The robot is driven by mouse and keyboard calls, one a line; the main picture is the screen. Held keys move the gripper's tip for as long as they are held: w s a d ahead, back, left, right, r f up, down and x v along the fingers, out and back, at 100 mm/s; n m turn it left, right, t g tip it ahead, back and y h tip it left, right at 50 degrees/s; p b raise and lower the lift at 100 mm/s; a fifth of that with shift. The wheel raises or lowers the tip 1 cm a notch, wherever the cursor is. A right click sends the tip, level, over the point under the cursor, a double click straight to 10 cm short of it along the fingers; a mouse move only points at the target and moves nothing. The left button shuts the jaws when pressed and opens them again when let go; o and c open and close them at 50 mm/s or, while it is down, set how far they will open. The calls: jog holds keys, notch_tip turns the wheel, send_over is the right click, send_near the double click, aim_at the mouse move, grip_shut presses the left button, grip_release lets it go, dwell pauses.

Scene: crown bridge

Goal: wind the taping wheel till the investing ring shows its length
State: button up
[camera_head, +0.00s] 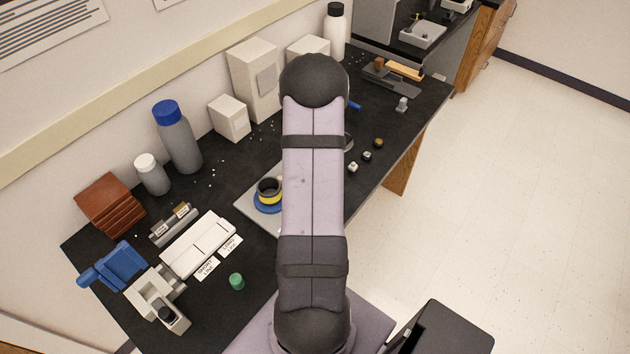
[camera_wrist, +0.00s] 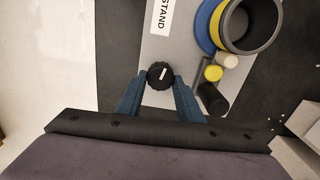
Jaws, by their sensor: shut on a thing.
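In the wrist view, the taping wheel looks to be a black, ridged knob (camera_wrist: 160,70) with a short white mark on its top. My gripper (camera_wrist: 160,80) is shut on it, with a blue finger at each side. The investing ring (camera_wrist: 278,22) is a dark, open hollow cylinder with a yellow band, on a blue round base (camera_wrist: 206,28), up and right of the knob. The ring also shows in the head view (camera_head: 268,186) on the grey plate, left of my arm. My arm hides the gripper and knob there.
A grey plate (camera_wrist: 182,50) bears a "STAND" label (camera_wrist: 160,14). Beside the ring are a yellow disc (camera_wrist: 213,73), a cream piece (camera_wrist: 229,61) and a black cylinder (camera_wrist: 213,98). White boxes (camera_head: 255,80), bottles (camera_head: 177,135) and a green-topped piece (camera_head: 237,281) stand on the black bench.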

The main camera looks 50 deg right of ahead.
jog(key=m, duration=0.4)
jog(key=shift+m, duration=0.3)
jog(key=m, duration=0.4)
jog(key=shift+s+m, duration=0.1)
jog(key=shift+m, duration=0.2)
jog(key=shift+r, duration=0.1)
jog(key=o, duration=1.1)
jog(key=shift+c, duration=0.2)
jog(key=shift+r+b, duration=1.1)
jog(key=shift+r, duration=2.55)
